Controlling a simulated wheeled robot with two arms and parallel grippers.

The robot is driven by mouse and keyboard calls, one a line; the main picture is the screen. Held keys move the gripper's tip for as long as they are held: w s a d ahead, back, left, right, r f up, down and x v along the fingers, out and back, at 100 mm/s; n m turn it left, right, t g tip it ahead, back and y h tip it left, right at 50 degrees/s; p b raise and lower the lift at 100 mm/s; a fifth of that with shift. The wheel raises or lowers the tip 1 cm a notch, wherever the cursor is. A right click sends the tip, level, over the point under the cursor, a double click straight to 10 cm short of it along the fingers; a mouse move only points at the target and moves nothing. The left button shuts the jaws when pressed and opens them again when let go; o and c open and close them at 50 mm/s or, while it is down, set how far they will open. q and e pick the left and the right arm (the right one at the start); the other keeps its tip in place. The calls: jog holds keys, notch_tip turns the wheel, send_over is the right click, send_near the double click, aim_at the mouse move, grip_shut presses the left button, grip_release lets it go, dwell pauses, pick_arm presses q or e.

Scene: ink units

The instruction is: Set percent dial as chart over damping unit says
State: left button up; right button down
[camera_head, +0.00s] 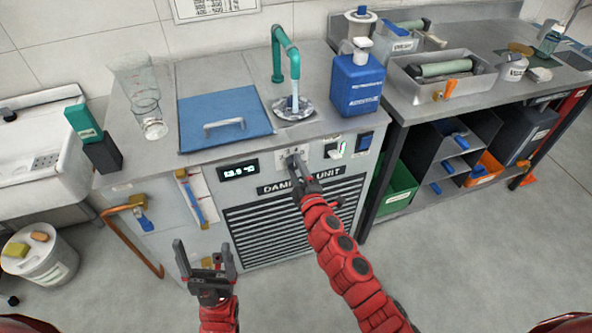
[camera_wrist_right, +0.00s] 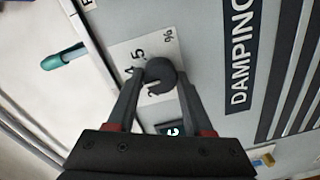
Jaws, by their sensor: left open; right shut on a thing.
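The damping unit (camera_head: 262,189) is a grey cabinet with a black name strip and a slatted grille. Its percent dial is a dark round knob (camera_wrist_right: 160,75) on a pale plate (camera_head: 281,158); the figures 4 and 5 and a % sign show beside it in the right wrist view. My right gripper (camera_head: 297,164) is shut on the knob, one finger on each side; the pointer's setting is hard to read. My left gripper (camera_head: 205,258) is open and empty in front of the unit. The chart (camera_head: 213,7) on the wall is cut off and unreadable.
A lit temperature display (camera_head: 238,170) sits left of the dial, with switches (camera_head: 364,142) to its right. A blue lid (camera_head: 225,117), green tap (camera_head: 284,52), blue canister (camera_head: 357,82) and glass beakers (camera_head: 148,115) stand on top. Floor in front is clear.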

jog(key=n+b, duration=0.1)
jog(key=n, duration=0.4)
jog(key=shift+f+n, duration=0.15)
jog(key=shift+n, duration=0.15)
jog(key=n, duration=0.4)
jog(key=shift+n+h+b, duration=0.3)
jog(key=shift+n, duration=0.1)
jog(key=shift+c, duration=1.4)
grip_release()
jog(key=shift+s, duration=0.15)
jog(key=v, duration=1.7)
